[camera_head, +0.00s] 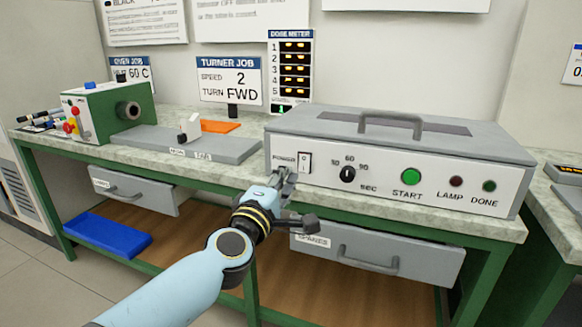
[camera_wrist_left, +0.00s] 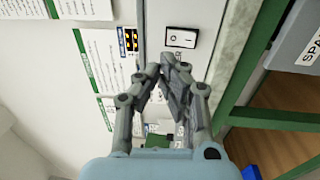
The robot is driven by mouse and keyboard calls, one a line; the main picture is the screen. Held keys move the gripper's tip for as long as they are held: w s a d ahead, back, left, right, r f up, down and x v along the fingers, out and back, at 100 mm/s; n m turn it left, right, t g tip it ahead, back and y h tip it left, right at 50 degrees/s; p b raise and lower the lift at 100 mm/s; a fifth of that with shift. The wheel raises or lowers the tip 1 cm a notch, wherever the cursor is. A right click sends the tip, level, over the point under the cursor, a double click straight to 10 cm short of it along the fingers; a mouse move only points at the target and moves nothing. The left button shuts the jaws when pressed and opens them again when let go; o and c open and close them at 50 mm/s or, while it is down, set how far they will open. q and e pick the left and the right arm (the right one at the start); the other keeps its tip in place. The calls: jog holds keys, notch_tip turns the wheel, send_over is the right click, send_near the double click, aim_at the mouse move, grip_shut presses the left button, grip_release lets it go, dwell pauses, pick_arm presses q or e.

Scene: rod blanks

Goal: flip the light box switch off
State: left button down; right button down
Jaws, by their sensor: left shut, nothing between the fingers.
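The light box (camera_head: 400,140) is a grey box with a white front panel on the bench. Its rocker switch (camera_head: 304,162), labelled POWER, is at the left end of the panel, and it also shows in the left wrist view (camera_wrist_left: 181,38). Which side of the rocker is pressed I cannot tell. My left gripper (camera_head: 284,174) is just left of and slightly below the switch in the head view. In the left wrist view my left gripper (camera_wrist_left: 165,68) has its fingertips together and empty, with the switch beyond them, apparently apart. My right gripper is not in view.
A dial (camera_head: 348,174), a green START button (camera_head: 411,177) and two lamps sit right of the switch. A drawer (camera_head: 375,250) is below the bench top. A green machine (camera_head: 108,112) and grey plate (camera_head: 190,143) stand at left. A blue tray (camera_head: 108,238) lies on the lower shelf.

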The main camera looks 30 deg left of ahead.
pick_arm(q)
jog(key=v, duration=0.2)
jog(key=r+v, duration=0.1)
jog(key=v, duration=0.1)
dwell(0.5)
jog(key=s+d+f+m+g+h, duration=0.1)
jog(key=s+f+m+g, duration=0.3)
jog(key=f, duration=0.7)
jog(key=s+f+m+g+h, duration=0.1)
jog(key=s+f+m, duration=0.1)
jog(key=s+f, duration=0.65)
jog(key=s+d+f+m+g+h, duration=0.1)
jog(key=s+f+m+g, duration=0.25)
jog(key=f, duration=1.05)
jog(key=s+f+m+g, duration=0.3)
jog(key=s+f, duration=0.2)
jog(key=s, duration=0.6)
jog(key=s+f+m+g, duration=0.3)
jog(key=s+f, duration=0.3)
jog(key=s, duration=0.4)
jog(key=s+f+m+g, duration=0.3)
jog(key=s+f+m, duration=0.2)
jog(key=s, duration=0.6)
jog(key=shift+s+f+g+h, duration=0.3)
jog(key=shift+f+g, duration=0.05)
jog(key=shift+f, duration=0.35)
